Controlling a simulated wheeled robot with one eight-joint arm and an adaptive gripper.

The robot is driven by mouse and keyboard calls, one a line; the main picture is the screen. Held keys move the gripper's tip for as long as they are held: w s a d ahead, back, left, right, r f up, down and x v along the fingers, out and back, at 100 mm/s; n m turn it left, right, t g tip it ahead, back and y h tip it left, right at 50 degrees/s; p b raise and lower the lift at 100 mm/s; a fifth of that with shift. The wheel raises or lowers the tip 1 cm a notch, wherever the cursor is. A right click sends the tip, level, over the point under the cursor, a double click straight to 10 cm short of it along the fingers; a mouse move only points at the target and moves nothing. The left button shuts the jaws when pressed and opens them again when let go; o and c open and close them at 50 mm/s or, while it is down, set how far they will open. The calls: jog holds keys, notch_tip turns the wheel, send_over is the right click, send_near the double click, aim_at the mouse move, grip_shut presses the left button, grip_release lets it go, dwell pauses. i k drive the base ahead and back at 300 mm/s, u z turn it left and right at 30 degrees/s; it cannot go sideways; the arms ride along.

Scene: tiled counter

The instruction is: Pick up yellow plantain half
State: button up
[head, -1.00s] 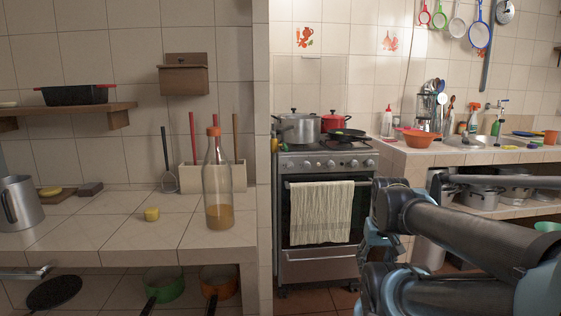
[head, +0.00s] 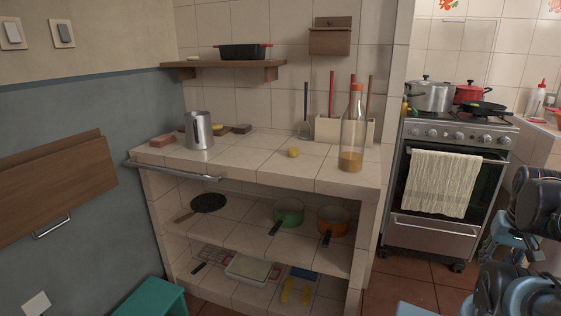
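A small yellow piece (head: 293,152), which may be the plantain half, lies on the tiled counter (head: 255,160) in the head view, left of the bottle. It is too small to be sure what it is. Another yellow thing (head: 221,127) lies farther back on a small board, partly hidden by the metal jug. My arm shows at the right edge, well apart from the counter. I cannot make out my gripper's fingers.
A glass bottle (head: 353,135) with an orange cap and a metal jug (head: 199,130) stand on the counter. A metal rail (head: 172,172) runs along its left front. Pans stand on the shelf below. A teal stool (head: 152,299) is at lower left, the stove (head: 447,185) at right.

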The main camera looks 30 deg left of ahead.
aim_at(293, 152)
jog(key=z, duration=0.05)
jog(key=k, duration=1.2)
jog(key=z, duration=0.55)
jog(key=i, duration=1.5)
jog(key=u, duration=2.65)
jog(key=i, duration=0.35)
jog(key=z, duration=0.1)
